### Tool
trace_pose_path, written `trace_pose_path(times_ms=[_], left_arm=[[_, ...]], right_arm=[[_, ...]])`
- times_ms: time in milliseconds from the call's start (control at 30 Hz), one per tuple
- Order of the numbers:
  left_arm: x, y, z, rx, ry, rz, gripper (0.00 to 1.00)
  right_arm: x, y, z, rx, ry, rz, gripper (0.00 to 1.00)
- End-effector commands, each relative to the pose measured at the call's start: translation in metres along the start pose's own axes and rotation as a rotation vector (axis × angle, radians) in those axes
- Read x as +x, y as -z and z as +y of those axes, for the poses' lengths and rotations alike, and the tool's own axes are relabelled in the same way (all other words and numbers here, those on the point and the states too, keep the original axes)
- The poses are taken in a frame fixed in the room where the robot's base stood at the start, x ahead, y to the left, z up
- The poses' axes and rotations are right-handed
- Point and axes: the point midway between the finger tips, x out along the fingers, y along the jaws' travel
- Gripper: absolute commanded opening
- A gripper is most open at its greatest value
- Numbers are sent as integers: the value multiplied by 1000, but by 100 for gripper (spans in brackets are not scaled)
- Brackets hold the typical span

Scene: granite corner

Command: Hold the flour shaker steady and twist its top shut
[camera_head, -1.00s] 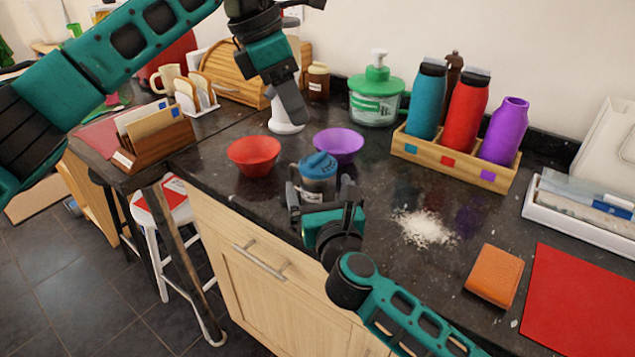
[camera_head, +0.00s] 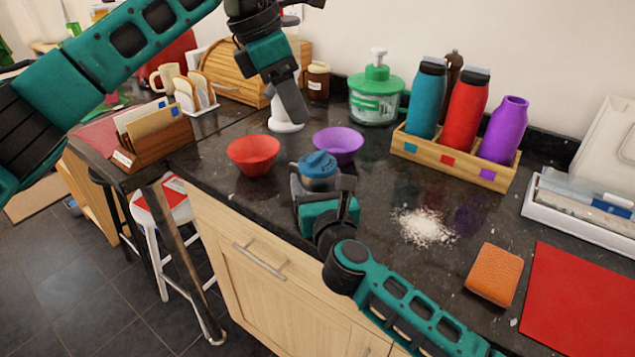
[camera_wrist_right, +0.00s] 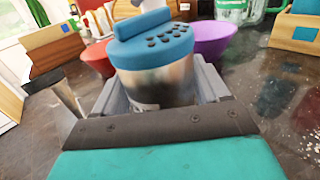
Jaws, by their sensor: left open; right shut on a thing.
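The flour shaker (camera_head: 318,172) stands upright on the dark counter near its front edge, with a blue top and a grey metal body. In the right wrist view the shaker (camera_wrist_right: 152,82) shows its blue top (camera_wrist_right: 150,40), with a raised bar and several dark holes. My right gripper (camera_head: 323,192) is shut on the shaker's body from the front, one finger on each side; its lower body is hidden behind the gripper. My left gripper (camera_head: 289,98) hangs open and empty above the counter, behind and left of the shaker, apart from it.
A red bowl (camera_head: 254,155) and a purple bowl (camera_head: 338,146) stand close behind the shaker. Spilled flour (camera_head: 423,227) lies to its right, with an orange wallet-like item (camera_head: 495,275) beyond. A wooden rack (camera_head: 455,163) of bottles and a green-lidded jar (camera_head: 376,95) stand at the back.

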Motion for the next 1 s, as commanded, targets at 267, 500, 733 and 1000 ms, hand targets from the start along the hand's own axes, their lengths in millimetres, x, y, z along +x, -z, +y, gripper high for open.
trace_pose_path(times_ms=[267,500,733,1000], left_arm=[[0,0,0,-2,-1,0,36],[-4,-2,-8,-134,-48,16,35],[-14,-5,-23,-412,-154,14,35],[-23,-7,-35,-647,-242,-26,35]], right_arm=[[0,0,0,-1,0,0,37],[0,0,0,-1,0,1,37],[0,0,0,-1,0,1,37],[0,0,0,-1,0,1,37]])
